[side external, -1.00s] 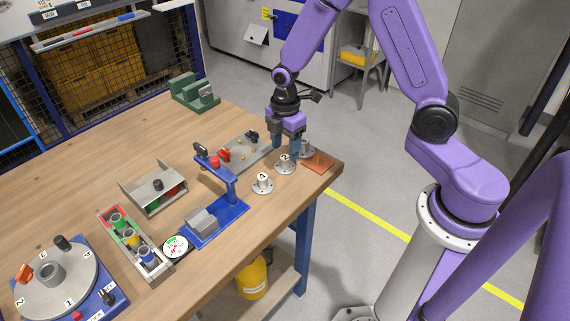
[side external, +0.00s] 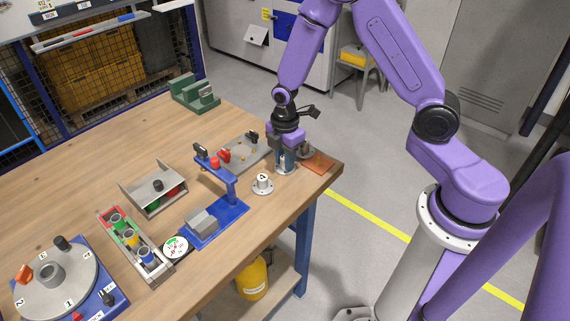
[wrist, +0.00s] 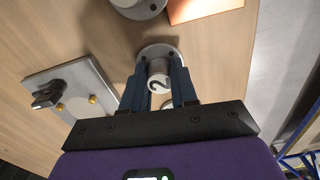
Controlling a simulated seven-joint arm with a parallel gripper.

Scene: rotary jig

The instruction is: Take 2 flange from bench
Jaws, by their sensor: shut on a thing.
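The flange marked 2 (wrist: 158,84) stands on the wooden bench, a grey metal piece with a round base and a raised hub. In the wrist view my gripper (wrist: 161,80) is shut on its hub, one dark finger on each side. In the side view my gripper (side external: 286,160) points down at the flange, whose base (side external: 284,170) shows below the fingers and appears to rest on the bench. A flange marked 4 (side external: 263,184) stands to its left. Another flange (side external: 305,153) stands behind to the right, partly hidden by my gripper; it also shows in the wrist view (wrist: 140,5).
A copper-coloured plate (side external: 320,163) lies at the bench corner. A grey plate with a clamp (side external: 243,152) lies to the left of my gripper. A blue stand (side external: 225,212), a tray of coloured parts (side external: 136,245) and a rotary jig (side external: 60,283) lie further left.

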